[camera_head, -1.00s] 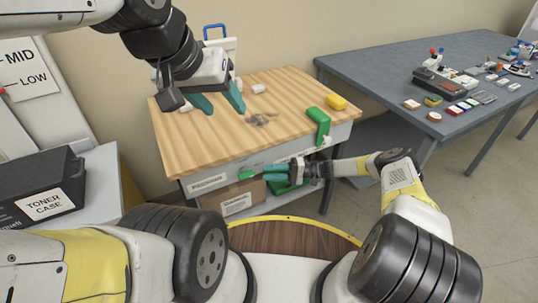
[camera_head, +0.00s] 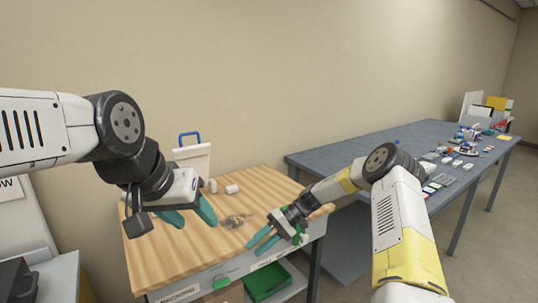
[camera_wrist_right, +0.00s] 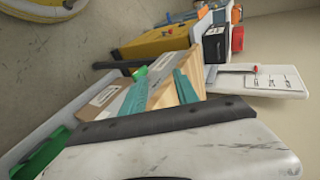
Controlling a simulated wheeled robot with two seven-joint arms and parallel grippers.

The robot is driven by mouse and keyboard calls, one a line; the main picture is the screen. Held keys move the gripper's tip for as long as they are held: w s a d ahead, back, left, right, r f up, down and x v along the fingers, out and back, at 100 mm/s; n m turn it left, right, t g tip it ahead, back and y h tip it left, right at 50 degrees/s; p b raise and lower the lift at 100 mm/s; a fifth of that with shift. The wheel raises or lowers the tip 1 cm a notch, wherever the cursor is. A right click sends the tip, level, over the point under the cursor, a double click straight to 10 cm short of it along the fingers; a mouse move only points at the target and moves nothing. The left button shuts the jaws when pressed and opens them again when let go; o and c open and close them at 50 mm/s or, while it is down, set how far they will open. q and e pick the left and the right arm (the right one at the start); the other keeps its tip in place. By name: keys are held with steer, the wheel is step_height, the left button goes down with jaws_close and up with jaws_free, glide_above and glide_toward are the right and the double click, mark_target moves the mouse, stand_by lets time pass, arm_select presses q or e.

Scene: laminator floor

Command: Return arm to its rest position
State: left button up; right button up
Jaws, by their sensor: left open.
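My left gripper (camera_head: 190,218) is open and empty, with teal fingers pointing down above the left part of the wooden tabletop (camera_head: 255,191). My right arm (camera_head: 330,190) is bent, with its elbow up at the right. My right gripper (camera_head: 263,241) is at the table's front right edge, fingers pointing down and left. In the right wrist view its two teal fingers (camera_wrist_right: 162,92) stand apart with nothing held between them. The right forearm and hand hide the table's right corner; a bit of green shows behind the hand.
White cylinders (camera_head: 232,189) and a dark smudge lie on the tabletop. A white container with a blue handle (camera_head: 190,155) stands behind. Below the front edge are a green handle (camera_head: 222,283) and a green bin (camera_head: 268,281). A grey table (camera_head: 430,140) with many small items is right.

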steer(key=s+d+r+m+t+h, duration=0.1)
steer(key=s+d+r+t+h, duration=0.3)
steer(key=r, duration=0.7)
steer(key=s+d+r+t+h, duration=0.1)
steer(key=s+d+r+h, duration=0.2)
steer(key=s+d+r, duration=0.55)
steer(key=s+d+r+m+t, duration=0.1)
steer(key=s+d+r+t, duration=0.1)
steer(key=s+r, duration=0.3)
steer(key=s+d+r+m+t+h, duration=0.1)
steer(key=s+d+r+m+t, duration=0.1)
steer(key=s, duration=0.7)
step_height(320, 180, up, 3)
steer(key=shift+d+r+m+t, duration=0.15)
steer(key=shift+d+m+t, duration=0.15)
steer(key=shift+d+t, duration=0.6)
